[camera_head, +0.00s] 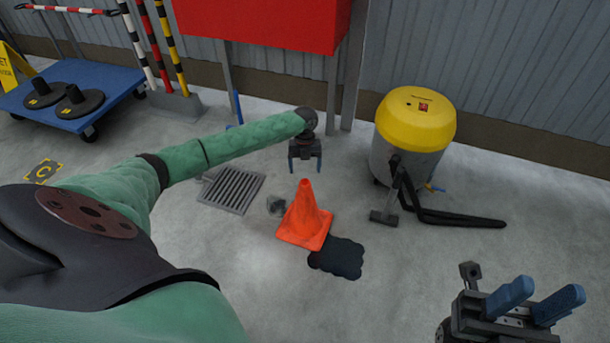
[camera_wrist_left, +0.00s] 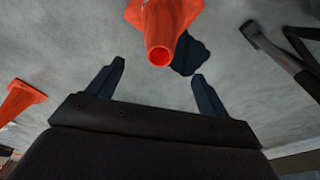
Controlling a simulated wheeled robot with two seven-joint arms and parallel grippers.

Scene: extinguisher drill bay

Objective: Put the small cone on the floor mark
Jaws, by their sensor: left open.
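An orange cone (camera_head: 304,218) stands upright on the concrete floor near the middle of the head view. In the left wrist view the cone (camera_wrist_left: 170,20) shows its open tip toward the camera, between and beyond the fingers. My left gripper (camera_head: 305,167) is open and empty, just beyond the cone's tip and apart from it. A floor mark (camera_head: 43,171), a yellow and black square with a letter C, lies at the left. My right gripper (camera_head: 534,298) is at the lower right, its blue fingers apart with nothing between them.
A dark spill (camera_head: 340,258) lies beside the cone's base. A floor grate (camera_head: 231,189) is to its left, a yellow-topped vacuum (camera_head: 415,125) to its right. A blue trolley (camera_head: 75,105) stands upper left. Another orange cone (camera_wrist_left: 18,98) shows in the wrist view.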

